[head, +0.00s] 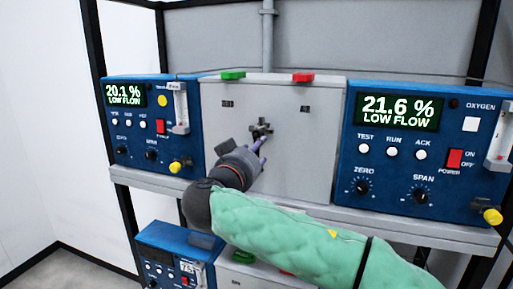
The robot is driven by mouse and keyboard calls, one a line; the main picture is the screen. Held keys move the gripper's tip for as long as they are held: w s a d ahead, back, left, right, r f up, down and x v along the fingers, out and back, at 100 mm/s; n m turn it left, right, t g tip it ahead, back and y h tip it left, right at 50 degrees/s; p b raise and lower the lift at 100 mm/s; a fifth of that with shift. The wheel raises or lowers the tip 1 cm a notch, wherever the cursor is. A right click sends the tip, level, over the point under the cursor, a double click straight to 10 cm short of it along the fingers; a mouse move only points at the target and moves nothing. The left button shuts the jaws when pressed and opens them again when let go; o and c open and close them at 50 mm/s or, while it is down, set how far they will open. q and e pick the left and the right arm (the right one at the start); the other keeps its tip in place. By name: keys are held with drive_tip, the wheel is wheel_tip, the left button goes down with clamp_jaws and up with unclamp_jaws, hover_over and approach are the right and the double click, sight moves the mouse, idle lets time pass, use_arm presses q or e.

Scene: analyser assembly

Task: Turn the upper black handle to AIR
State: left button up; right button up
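The upper black handle (262,125) is a small dark valve handle in the middle of the grey panel (318,165). Small labels sit on the panel to its upper left (228,103) and upper right (305,109); they are too small to read surely. My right gripper (261,150) reaches in from the lower right, its purple fingertips just below the handle and overlapping its lower part. I cannot tell whether they touch it. The finger gap is not clear, and the handle's exact pointing direction is hard to make out. My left gripper is out of view.
A blue analyser (150,125) reading 20.1 % stands left of the panel, another (395,170) reading 21.6 % to its right; both show LOW FLOW. A green piece (233,76) and a red piece (303,77) top the panel.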

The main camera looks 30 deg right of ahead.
drive_tip(key=shift+x, duration=0.8)
clamp_jaws()
